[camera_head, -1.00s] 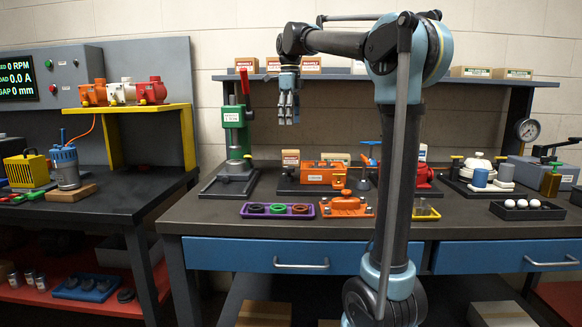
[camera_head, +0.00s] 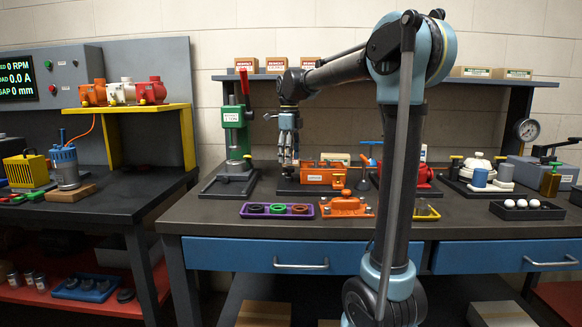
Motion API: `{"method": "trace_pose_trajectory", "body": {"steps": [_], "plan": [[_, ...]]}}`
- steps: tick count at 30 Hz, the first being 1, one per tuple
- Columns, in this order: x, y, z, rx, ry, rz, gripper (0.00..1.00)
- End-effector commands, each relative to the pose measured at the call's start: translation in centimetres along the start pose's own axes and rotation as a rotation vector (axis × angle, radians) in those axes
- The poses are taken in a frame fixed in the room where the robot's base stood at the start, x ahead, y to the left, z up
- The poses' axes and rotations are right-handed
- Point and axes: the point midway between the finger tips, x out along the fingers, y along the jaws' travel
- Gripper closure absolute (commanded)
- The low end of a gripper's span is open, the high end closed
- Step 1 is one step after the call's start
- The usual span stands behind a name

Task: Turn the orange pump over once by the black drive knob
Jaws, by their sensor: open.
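The orange pump (camera_head: 319,176) lies on a dark base plate on the right-hand bench, with a pale label on its front. My gripper (camera_head: 288,162) points down at the pump's left end, fingers apart, with nothing seen between them. The fingertips look close to the pump's left end, but I cannot tell whether they touch anything. The black drive knob cannot be made out; the fingers cover the area at the left end.
A green press (camera_head: 236,140) stands left of my gripper. A purple tray (camera_head: 277,216) with rings and a smaller orange part (camera_head: 346,205) lie in front. A red unit (camera_head: 410,178) stands to the right. A shelf (camera_head: 470,79) with boxes is behind.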

Motion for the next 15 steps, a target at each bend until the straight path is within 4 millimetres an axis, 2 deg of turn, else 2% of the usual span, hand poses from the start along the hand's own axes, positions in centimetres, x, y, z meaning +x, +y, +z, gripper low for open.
{"method": "trace_pose_trajectory", "body": {"steps": [6, 15], "plan": [[2.7, 0.0, 0.0, 0.000, 0.000, 0.000, 0.44], [3.7, 0.0, 0.0, 0.000, 0.000, 0.000, 0.44]]}}
